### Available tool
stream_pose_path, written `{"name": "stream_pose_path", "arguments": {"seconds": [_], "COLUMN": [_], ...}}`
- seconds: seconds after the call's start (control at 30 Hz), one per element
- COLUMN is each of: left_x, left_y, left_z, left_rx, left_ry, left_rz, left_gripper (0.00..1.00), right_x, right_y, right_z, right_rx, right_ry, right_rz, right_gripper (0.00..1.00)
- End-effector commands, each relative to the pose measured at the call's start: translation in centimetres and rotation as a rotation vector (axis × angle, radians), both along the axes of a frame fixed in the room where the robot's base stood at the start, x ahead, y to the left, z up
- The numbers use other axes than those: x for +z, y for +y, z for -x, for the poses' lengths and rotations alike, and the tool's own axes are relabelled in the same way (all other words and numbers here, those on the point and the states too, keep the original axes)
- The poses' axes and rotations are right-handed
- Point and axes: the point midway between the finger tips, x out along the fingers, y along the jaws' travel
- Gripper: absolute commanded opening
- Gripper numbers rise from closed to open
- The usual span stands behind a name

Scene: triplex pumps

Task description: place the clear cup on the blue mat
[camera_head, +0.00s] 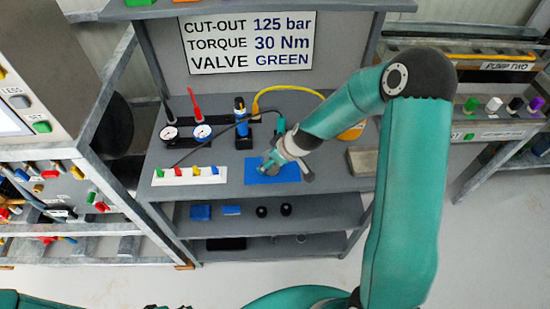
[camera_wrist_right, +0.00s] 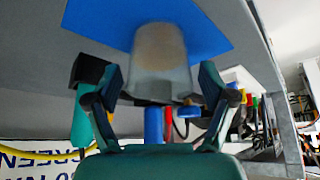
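The blue mat (camera_head: 288,175) lies on the grey bench top below the sign, and fills the top of the right wrist view (camera_wrist_right: 90,22). The clear cup (camera_wrist_right: 160,58) stands on the mat, see-through and greyish; in the head view my right gripper hides most of it. My right gripper (camera_head: 268,163) is over the mat. In the right wrist view its two fingers (camera_wrist_right: 163,80) are spread on either side of the cup, with a narrow gap seen at each side. Only dark bits, perhaps my left gripper, show at the bottom edge of the head view.
A white strip with coloured valves (camera_head: 190,175) stands left of the mat. Two gauges (camera_head: 202,131) and a black-and-blue fitting (camera_head: 242,130) stand behind it. A yellow hose (camera_head: 290,88) curves behind my right arm. A grey-brown block (camera_head: 362,161) lies to the right.

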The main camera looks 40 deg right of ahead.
Motion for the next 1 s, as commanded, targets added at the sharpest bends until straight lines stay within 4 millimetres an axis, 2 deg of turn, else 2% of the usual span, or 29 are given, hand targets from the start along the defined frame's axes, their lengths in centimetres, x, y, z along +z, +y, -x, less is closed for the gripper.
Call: {"name": "stream_pose_path", "arguments": {"seconds": [0.2, 0.37, 0.6, 1.0], "left_x": [0.1, 0.3, 0.5, -0.6], "left_y": [0.0, 0.0, 0.0, 0.0], "left_z": [0.0, 0.0, 0.0, 0.0], "left_rx": [0.000, 0.000, 0.000, 0.000], "left_ry": [0.000, 0.000, 0.000, 0.000], "left_rz": [0.000, 0.000, 0.000, 0.000], "left_gripper": [0.40, 0.40, 0.40, 0.40], "right_x": [0.1, 0.9, 4.5, 9.8], "right_y": [0.0, -0.1, -0.7, -1.4], "right_z": [0.0, 0.3, 2.2, 5.3], "right_rx": [0.000, 0.000, -0.003, -0.002], "right_ry": [0.000, -0.002, -0.004, -0.003], "right_rz": [0.000, 0.000, 0.004, 0.001], "right_gripper": [0.82, 0.82, 0.82, 0.82]}}
